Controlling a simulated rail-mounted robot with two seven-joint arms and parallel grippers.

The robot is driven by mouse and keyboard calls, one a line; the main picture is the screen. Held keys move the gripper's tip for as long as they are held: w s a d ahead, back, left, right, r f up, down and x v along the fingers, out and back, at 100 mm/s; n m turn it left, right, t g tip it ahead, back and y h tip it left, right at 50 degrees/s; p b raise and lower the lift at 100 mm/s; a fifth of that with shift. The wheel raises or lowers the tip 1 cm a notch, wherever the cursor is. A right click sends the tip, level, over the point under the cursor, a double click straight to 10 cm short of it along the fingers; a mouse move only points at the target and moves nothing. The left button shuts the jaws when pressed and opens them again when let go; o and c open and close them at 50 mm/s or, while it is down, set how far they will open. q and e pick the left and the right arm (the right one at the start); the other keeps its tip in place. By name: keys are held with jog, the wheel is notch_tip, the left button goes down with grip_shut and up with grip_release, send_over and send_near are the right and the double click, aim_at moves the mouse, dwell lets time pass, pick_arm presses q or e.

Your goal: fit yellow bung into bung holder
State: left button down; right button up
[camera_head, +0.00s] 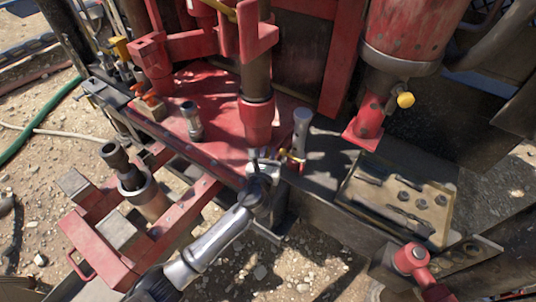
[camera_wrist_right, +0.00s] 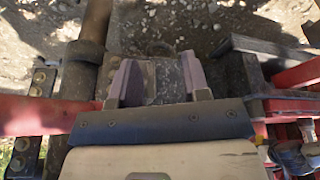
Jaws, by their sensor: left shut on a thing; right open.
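My left gripper (camera_head: 262,163) is at the front edge of the red deck in the head view, its silver arm coming up from the bottom. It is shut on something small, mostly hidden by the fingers. A small yellow piece (camera_head: 284,154) shows right at its fingertips and looks like the yellow bung. Another yellow round end (camera_head: 405,100) sits on a metal stub under the red cylinder at right. I cannot tell which part is the bung holder. My right gripper (camera_wrist_right: 155,82) is open and empty in the right wrist view, its fingers apart over dark, muddy metal.
A light grey post (camera_head: 301,128) stands just right of the left gripper. A red column (camera_head: 256,118) stands behind it. A worn tray (camera_head: 360,200) with round pieces lies at right. A metal cylinder (camera_head: 192,120) stands on the red deck (camera_head: 215,95). Gravel lies in front.

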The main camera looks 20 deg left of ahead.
pick_arm(q)
jog(key=shift+f+b, duration=3.45)
jog(key=shift+b, duration=0.5)
jog(key=shift+f+b, duration=0.7)
jog(key=shift+f, duration=0.45)
jog(key=c, duration=1.1)
grip_release()
jog(key=shift+o, duration=0.2)
jog(key=s+d+p, duration=0.2)
jog(key=s+p, duration=0.2)
jog(key=s, duration=0.9)
jog(key=shift+s, duration=0.4)
